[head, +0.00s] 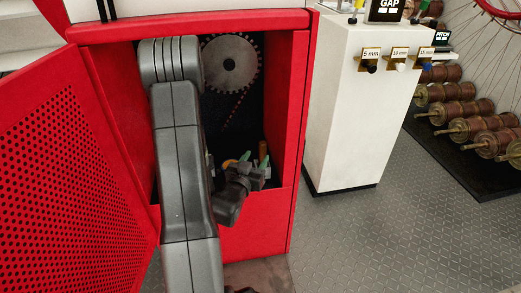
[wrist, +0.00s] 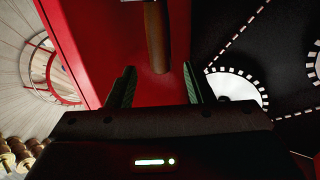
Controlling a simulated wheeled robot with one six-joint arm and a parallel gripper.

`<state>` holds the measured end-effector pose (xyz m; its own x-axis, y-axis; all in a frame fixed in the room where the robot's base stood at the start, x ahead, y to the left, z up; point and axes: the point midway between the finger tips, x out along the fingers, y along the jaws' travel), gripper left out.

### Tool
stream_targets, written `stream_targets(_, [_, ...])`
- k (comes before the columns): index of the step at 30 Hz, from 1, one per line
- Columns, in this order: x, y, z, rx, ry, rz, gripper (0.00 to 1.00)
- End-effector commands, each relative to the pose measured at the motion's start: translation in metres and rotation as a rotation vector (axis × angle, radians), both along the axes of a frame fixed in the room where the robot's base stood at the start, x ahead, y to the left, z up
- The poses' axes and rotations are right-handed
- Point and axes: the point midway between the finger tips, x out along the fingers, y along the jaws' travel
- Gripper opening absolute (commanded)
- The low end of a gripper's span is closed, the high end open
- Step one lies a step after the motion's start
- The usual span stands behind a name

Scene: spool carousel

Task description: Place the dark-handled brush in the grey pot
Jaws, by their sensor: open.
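My gripper (head: 254,161) is inside the open red cabinet, low near its front lip, partly hidden behind my arm's wrist. In the wrist view its two green-faced fingers (wrist: 158,72) are apart with nothing between them. A brown cylindrical handle (wrist: 155,38) lies just beyond the fingertips, roughly in line with the gap, against a red panel. A small orange-brown upright piece (head: 263,149) beside the gripper in the head view may be the same handle. I cannot tell whether it belongs to the dark-handled brush. I cannot make out a grey pot in either view.
The red cabinet (head: 255,228) has its perforated door (head: 70,180) swung open at left. A toothed gear (head: 230,62) hangs on its dark back wall. A yellow-orange item (head: 229,163) sits low inside. A white stand (head: 345,110) and copper spools (head: 480,125) are at right.

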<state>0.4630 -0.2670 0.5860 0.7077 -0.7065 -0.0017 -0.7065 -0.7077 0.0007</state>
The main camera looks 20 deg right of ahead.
Motion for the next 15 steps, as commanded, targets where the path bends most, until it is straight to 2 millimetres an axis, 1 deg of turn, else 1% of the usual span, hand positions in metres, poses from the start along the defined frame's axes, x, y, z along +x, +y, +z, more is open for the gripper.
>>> stream_targets(1, [-0.008,0.010,-0.001,0.002,0.004,0.004,0.47])
stream_targets(6, [-0.028,0.030,-0.001,0.001,0.002,0.003,0.47])
stream_targets(10, [-0.037,0.038,0.000,0.001,0.000,0.002,0.47])
stream_targets(15, [-0.041,0.041,0.000,-0.001,-0.001,0.000,0.47])
